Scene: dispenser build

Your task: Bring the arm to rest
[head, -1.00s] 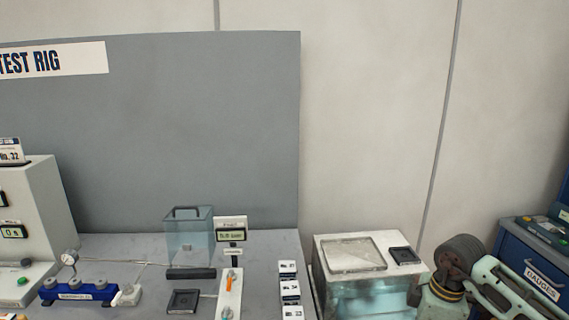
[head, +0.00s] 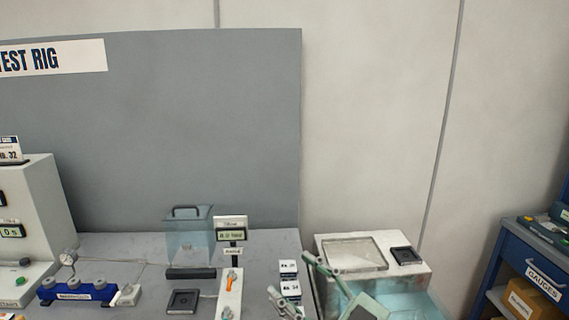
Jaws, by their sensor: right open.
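My right gripper (head: 290,275) is low in the head view, right of the middle, with two pale green fingers spread apart and nothing seen between them. It shows in front of the bench's right edge and the small white labelled boxes (head: 288,267), partly hiding them. I cannot tell whether it touches them. Its wrist runs off the bottom edge. My left gripper is not in view.
The grey bench (head: 130,245) carries a clear tank (head: 189,240), a small display (head: 231,234), a blue block with knobs (head: 75,293) and a black pad (head: 182,301). A white-topped glassy tank (head: 330,245) stands right of it. A blue gauges cabinet (head: 515,265) is far right.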

